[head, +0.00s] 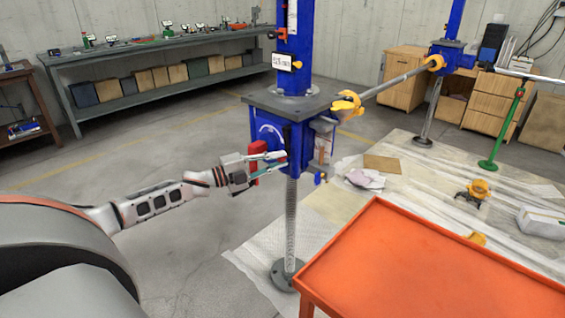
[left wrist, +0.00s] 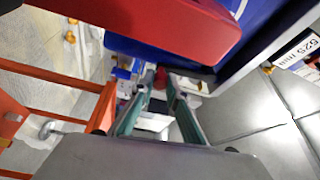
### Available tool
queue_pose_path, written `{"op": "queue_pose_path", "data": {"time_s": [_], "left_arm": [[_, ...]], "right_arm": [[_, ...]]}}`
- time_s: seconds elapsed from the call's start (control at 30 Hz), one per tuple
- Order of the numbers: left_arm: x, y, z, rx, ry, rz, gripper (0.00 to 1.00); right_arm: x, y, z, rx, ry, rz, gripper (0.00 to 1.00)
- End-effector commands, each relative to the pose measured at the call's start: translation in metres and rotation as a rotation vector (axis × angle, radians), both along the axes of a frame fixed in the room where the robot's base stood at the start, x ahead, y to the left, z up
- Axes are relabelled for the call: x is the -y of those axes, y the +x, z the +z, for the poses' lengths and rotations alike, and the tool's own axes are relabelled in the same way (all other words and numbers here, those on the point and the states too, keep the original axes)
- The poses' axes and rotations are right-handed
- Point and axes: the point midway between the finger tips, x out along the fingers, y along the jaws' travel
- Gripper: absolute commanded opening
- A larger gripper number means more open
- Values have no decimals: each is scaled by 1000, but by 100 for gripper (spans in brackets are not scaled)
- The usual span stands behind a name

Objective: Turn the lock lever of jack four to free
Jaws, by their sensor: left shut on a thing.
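The nearest jack has a blue body (head: 295,140) under a grey top plate, on a threaded spindle with a round foot. No number four is legible on it. A red lever (head: 254,176) sits on the left side of the body, partly covered by my fingers. I take it to be the lock lever; its markings cannot be read. My left gripper (head: 281,162) reaches in from the left and is shut at this lever. In the left wrist view, a wide red bar (left wrist: 160,25) crosses the top, and a small red part shows between the teal fingertips (left wrist: 160,84). My right gripper is out of view.
An orange table (head: 430,265) stands at front right, close to the jack. A shaft with yellow couplings (head: 347,103) runs from the jack to another blue jack (head: 450,57). A pale sheet with papers lies behind the table. The floor (head: 195,235) left of the spindle is clear.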

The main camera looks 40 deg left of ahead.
Motion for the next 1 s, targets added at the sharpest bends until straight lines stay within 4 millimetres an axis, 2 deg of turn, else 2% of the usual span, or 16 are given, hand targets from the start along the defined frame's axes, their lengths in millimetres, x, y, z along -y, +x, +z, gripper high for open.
{"op": "queue_pose_path", "data": {"time_s": [0.33,0.87,0.9,0.97,1.0], "left_arm": [[-12,1,-2,9,138,0,0],[-14,1,-2,11,160,1,0],[-14,1,-2,11,160,1,19],[-14,1,-2,11,160,1,31],[-14,1,-1,11,160,1,31]], "right_arm": [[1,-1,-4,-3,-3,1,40],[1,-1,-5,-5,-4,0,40],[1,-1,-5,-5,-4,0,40],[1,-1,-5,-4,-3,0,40],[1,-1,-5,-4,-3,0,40]]}}
